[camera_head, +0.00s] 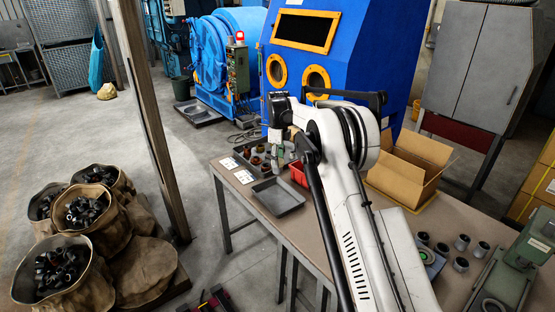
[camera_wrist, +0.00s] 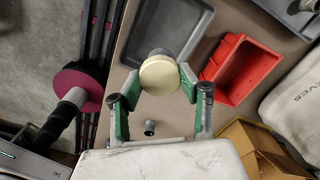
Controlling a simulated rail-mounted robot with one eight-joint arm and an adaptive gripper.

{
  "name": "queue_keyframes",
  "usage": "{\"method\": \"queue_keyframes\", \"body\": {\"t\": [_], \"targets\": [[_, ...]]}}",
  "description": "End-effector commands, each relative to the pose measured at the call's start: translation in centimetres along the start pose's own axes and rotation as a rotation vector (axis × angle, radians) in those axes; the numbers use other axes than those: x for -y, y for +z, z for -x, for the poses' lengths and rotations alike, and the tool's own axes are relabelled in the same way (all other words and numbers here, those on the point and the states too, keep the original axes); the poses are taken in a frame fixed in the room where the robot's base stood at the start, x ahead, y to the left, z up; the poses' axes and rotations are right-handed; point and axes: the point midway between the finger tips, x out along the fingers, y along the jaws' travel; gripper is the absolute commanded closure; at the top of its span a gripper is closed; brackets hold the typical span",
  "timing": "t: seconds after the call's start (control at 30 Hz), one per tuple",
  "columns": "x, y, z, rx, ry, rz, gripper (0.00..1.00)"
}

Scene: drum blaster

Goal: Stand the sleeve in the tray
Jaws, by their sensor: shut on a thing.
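My gripper shows in the wrist view (camera_wrist: 160,88), with its green fingers closed on the sides of a round piece, the sleeve (camera_wrist: 159,74). Its cream round face is toward the camera, and a darker grey part shows just beyond it. A shallow dark grey tray (camera_wrist: 188,61) lies beyond the held piece and looks empty where visible. The piece overlaps its near edge in the picture; I cannot tell its height above it. In the head view the tray (camera_head: 277,197) lies on the table, and my gripper (camera_head: 276,152) is small and partly hidden behind my arm.
A red bin (camera_wrist: 222,75) stands right of the tray. A small grey cylinder (camera_wrist: 150,128) is on the table near my gripper. An open cardboard box (camera_head: 405,170) and several grey sleeves (camera_head: 462,242) stand on the right. A tray of small parts (camera_head: 242,158) lies at the back.

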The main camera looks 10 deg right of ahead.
Motion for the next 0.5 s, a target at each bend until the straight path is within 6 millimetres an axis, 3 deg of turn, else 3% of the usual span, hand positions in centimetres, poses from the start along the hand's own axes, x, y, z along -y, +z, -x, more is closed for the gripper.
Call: {"method": "queue_keyframes", "body": {"t": [0.23,0.5], "targets": [[0.5,0.3,-0.3,0.000,0.000,-0.063,0.90],[0.5,0.2,-2.9,0.000,0.000,-0.060,0.90]]}}
